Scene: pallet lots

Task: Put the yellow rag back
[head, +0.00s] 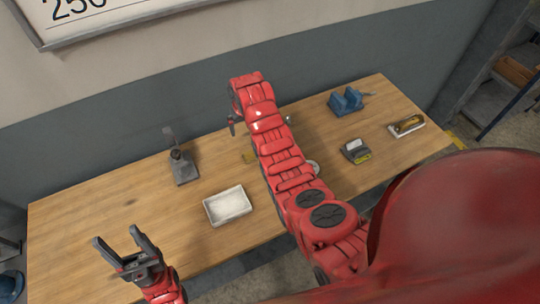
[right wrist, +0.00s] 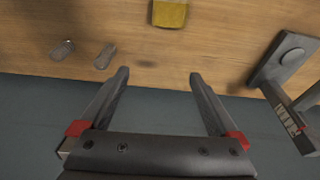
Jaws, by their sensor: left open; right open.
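In the right wrist view the yellow rag (right wrist: 170,13) is at the top edge, partly cut off. My right gripper (right wrist: 159,75) is open and empty, with the rag beyond its fingertips and apart from them. My left gripper (head: 117,238) is open and empty over the table's front left part.
A white tray (head: 228,219) and a dark stand (head: 185,170) are on the table's left half. A blue vise (head: 347,101), a grey device (head: 355,151) and a small tray with a yellow-black tool (head: 406,125) are on the right. Two small grey pieces (right wrist: 105,55) lie near the wall.

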